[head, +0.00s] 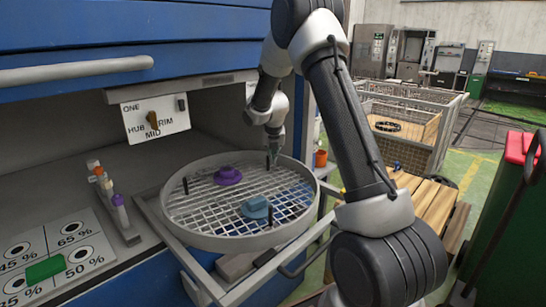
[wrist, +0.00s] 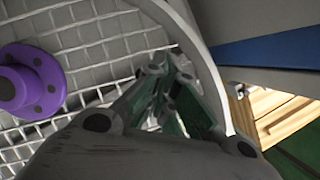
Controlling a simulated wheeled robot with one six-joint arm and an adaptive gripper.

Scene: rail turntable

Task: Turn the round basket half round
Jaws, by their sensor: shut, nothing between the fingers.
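The round basket (head: 235,243) is a grey ring with a white mesh floor, resting on a pulled-out frame in front of the blue cabinet. A purple knobbed piece (head: 228,175) and a blue piece (head: 255,208) sit on the mesh. Short dark posts (head: 186,186) stand inside the ring. My gripper (head: 272,158) points down just inside the far right part of the rim, shut and empty. In the wrist view its fingers (wrist: 168,100) are close beside the rim (wrist: 207,72), with the purple piece (wrist: 28,82) to the left. I cannot tell whether the fingers touch the basket.
A card (head: 156,118) reading ONE, HUB, MID, RIM hangs above the shelf. A tube rack (head: 122,215) and a percentage board (head: 90,240) with a green block (head: 45,269) lie left. Wooden slats (head: 435,203), a wire crate (head: 425,158) and a dark green cart (head: 510,230) stand right.

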